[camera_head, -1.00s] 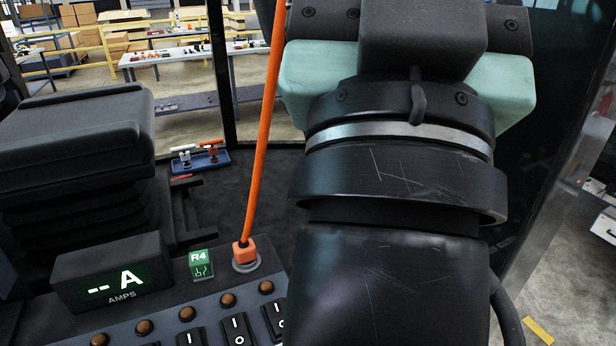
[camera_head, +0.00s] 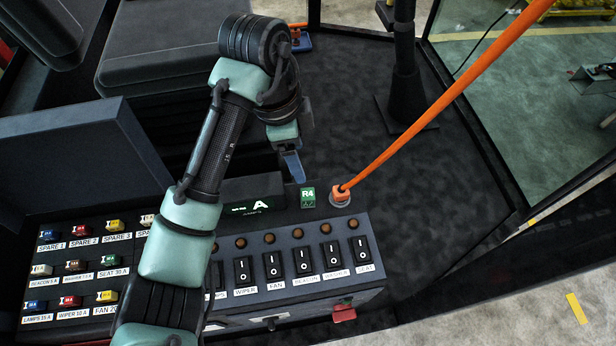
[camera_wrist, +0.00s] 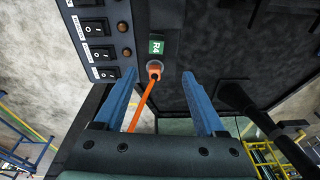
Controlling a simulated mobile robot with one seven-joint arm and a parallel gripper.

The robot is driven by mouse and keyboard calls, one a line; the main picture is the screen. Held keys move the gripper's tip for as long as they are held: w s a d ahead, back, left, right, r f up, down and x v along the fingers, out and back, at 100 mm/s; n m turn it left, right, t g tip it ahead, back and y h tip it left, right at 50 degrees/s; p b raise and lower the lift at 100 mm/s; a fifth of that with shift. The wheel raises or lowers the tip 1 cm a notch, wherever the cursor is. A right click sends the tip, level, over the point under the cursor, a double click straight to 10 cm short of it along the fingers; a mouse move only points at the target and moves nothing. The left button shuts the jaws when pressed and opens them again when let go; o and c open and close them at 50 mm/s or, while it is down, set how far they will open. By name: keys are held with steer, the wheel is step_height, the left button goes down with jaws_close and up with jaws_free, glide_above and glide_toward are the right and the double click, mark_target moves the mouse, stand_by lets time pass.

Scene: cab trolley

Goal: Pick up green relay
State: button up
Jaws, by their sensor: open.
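The green relay (camera_head: 308,197), marked R4, sits upright on the top of the dark console, just left of the orange cable's plug. In the wrist view the relay (camera_wrist: 156,46) shows beyond the fingertips, roughly between the two finger lines. My gripper (camera_head: 291,165) is above and a little left of the relay in the head view, fingers pointing down toward the console. In the wrist view its two blue fingers (camera_wrist: 159,76) are apart with nothing held between them. The orange cable (camera_wrist: 141,106) runs between the fingers in that picture.
The orange cable (camera_head: 440,102) rises from its plug (camera_head: 341,194) toward the upper right, close beside the relay. An ammeter display (camera_head: 256,203) stands left of the relay. Rocker switches (camera_head: 304,261) line the console front. Dark open floor (camera_head: 420,200) lies to the right.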

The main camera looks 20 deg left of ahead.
steer(key=b, duration=0.3)
glide_above(307, 194)
steer(key=a, duration=0.1)
steer(key=f, duration=0.7)
steer(key=shift+s+f, duration=0.25)
steer(key=shift+s, duration=0.1)
steer(key=shift+d+f+p, duration=0.2)
steer(key=shift+f+p, duration=0.45)
steer(key=shift+p, duration=0.25)
steer(key=shift+w+d+f+p, duration=0.1)
steer(key=shift+f+p, duration=0.15)
steer(key=shift+f, duration=0.45)
steer(key=shift+w+d+f+p, duration=0.15)
steer(key=shift+f+p, duration=0.1)
steer(key=shift+f, duration=0.4)
steer(key=shift+w+d+f+p, duration=0.1)
steer(key=shift+f+p, duration=0.15)
steer(key=shift+f, duration=0.45)
steer(key=shift+a, duration=0.1)
jaws_close()
